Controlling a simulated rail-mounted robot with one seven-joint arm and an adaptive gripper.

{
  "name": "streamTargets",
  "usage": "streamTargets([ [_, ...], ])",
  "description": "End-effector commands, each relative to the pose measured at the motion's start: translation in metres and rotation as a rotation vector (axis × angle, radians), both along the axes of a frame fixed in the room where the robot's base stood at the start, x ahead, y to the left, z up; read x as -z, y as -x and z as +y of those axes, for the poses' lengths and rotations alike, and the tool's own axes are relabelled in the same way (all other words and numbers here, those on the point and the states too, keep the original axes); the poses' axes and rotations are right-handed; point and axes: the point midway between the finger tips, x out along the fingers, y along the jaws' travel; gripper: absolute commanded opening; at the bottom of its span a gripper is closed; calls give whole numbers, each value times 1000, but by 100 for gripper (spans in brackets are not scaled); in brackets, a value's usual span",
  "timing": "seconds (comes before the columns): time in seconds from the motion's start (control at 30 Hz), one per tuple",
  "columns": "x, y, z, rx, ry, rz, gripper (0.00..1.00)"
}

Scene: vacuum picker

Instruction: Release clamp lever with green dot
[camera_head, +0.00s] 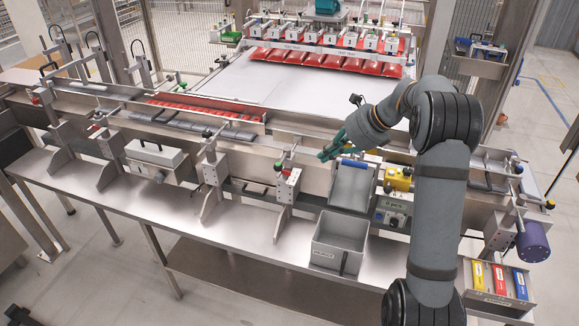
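A clamp post (288,183) stands on the front rail near the middle, with a small green spot (278,166) near its top. Another clamp post (211,165) further left carries a dark greenish knob (207,133). Which way the levers are turned is too small to tell. My gripper (325,155), with teal-green fingers, is just right of and slightly above the middle clamp post in the picture, apparently apart from the green spot. The finger gap is too small to read.
A grey bin (338,246) stands below on the steel shelf. A grey chute (353,186) and a yellow device (398,180) are right of the middle post. Red packs (325,58) hang under the picker at the back. The white table (275,82) before them is clear.

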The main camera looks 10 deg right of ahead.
Motion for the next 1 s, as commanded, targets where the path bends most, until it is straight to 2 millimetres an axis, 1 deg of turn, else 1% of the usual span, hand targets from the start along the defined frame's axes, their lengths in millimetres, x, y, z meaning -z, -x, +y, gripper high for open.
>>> streamTargets([
  [0.37, 1, 0, 1, 12, -5, 9, 0],
  [0.53, 8, -4, 7, 8, -5, 10, 0],
  [0.67, 23, -12, 17, 8, -5, 12, 0],
  [1.0, 77, -41, 50, 8, -3, 11, 0],
])
